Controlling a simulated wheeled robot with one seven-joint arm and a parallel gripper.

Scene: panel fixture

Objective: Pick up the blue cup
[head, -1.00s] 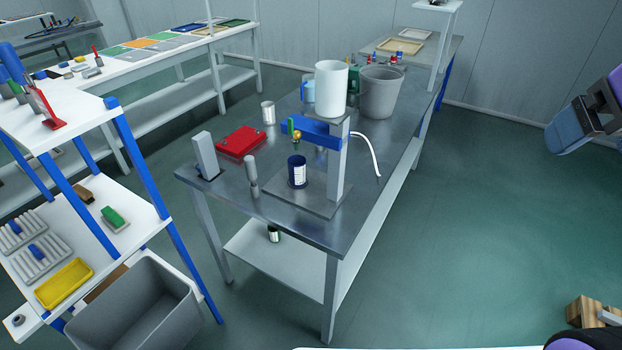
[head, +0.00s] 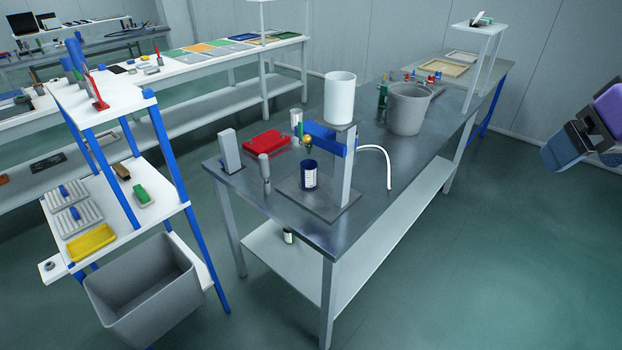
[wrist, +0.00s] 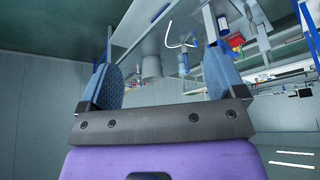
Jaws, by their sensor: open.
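The blue cup (head: 309,175) is dark blue with a white label. It stands upright on the grey base plate of a small stand (head: 345,175) near the front end of the metal table, under the stand's blue arm. My gripper (head: 562,153) is at the right edge of the head view, far from the cup and beyond the table's right side. In the wrist view my gripper (wrist: 160,78) has its two blue pads wide apart with nothing between them.
A white cylinder (head: 340,98) tops the stand, and a white hose curves beside it. A red case (head: 266,141), a grey post (head: 230,150) and a grey bucket (head: 408,108) are on the table. Blue-legged shelves and a grey bin (head: 145,290) stand left. Floor at right is clear.

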